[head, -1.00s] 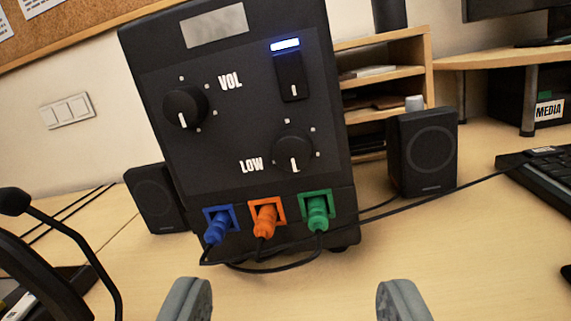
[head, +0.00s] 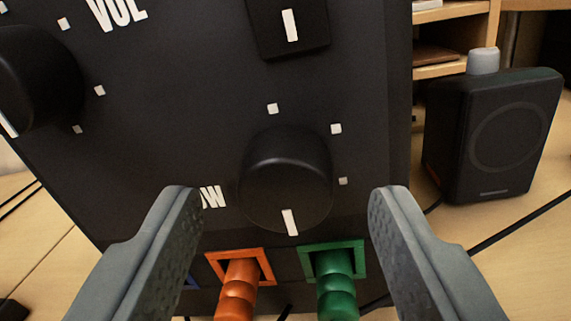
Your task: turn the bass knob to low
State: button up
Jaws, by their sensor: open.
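The bass knob (head: 286,178) is a round black knob low on the front of the black amplifier box (head: 190,110). Its white pointer mark is at the bottom, pointing down. White dots sit around it, above and to its right. The LOW label is at its left, partly hidden behind my left finger so that only its end shows. My gripper (head: 284,205) is open, with one grey finger on each side of the knob in the picture. The fingers appear apart from the knob; how far in front of it they are is hard to tell.
Orange (head: 238,290) and green (head: 334,285) plugs sit in sockets just below the knob, between my fingers. The volume knob (head: 38,75) is at upper left and a black switch (head: 288,25) above. A black speaker (head: 495,135) stands at right.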

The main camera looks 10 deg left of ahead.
jog(key=shift+w, duration=0.4)
jog(key=c, duration=1)
